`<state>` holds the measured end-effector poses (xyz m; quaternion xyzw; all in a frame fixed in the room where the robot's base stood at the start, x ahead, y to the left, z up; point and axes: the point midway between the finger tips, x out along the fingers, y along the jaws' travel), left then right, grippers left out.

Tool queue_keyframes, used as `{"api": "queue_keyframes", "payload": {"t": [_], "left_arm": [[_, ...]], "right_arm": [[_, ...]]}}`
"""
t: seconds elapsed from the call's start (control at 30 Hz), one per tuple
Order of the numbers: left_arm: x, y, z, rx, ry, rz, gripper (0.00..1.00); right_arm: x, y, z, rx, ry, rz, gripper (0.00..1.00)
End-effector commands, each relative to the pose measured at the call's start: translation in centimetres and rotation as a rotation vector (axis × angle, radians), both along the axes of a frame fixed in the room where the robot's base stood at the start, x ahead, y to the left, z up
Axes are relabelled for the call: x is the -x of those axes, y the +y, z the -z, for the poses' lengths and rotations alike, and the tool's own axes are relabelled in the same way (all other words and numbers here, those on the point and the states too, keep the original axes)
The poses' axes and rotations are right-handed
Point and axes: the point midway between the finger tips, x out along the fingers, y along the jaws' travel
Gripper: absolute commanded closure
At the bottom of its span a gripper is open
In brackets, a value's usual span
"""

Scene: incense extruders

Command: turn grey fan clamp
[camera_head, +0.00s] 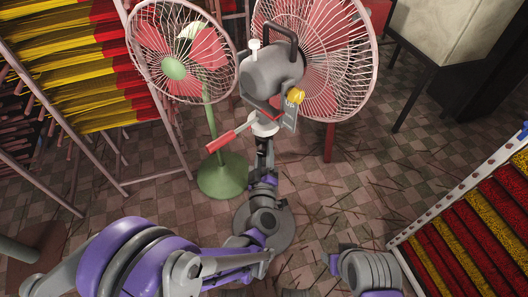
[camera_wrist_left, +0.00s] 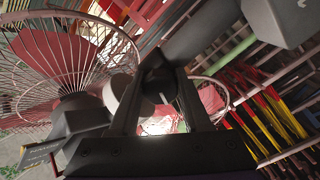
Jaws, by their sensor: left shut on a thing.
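The grey fan (camera_head: 272,75) stands in the middle of the head view, with a dark grey motor housing, a black top handle and a pink wire cage behind. At its neck is a pale joint with a red-handled lever (camera_head: 232,135) sticking out to the left. My left gripper (camera_head: 264,145) reaches up from below to just under this joint. In the left wrist view my gripper's fingers (camera_wrist_left: 160,110) are shut on a dark grey piece, which looks like the fan clamp (camera_wrist_left: 156,72). The fan's motor and cage show at left there. The exact contact is partly hidden. My right gripper is out of view.
A smaller green-based fan (camera_head: 222,175) stands close on the left. Racks of yellow and red incense sticks (camera_head: 70,85) fill the left, another rack (camera_head: 480,215) the right. A table (camera_head: 440,55) is at the back right. Sticks litter the tiled floor.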

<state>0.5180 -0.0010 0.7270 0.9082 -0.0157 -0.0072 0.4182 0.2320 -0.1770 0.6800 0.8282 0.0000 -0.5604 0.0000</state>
Motion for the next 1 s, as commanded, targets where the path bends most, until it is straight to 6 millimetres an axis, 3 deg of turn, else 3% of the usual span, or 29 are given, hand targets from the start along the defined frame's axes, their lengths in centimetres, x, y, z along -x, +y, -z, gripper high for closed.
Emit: {"api": "queue_keyframes", "payload": {"t": [0.5, 1.0], "left_arm": [[0.06, -0.10, -0.11, 0.408, 0.015, 0.002, 1.00], [0.06, -0.11, -0.15, 0.535, 0.020, 0.002, 1.00]], "right_arm": [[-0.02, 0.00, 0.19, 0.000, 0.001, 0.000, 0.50], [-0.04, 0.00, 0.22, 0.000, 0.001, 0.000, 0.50]]}}
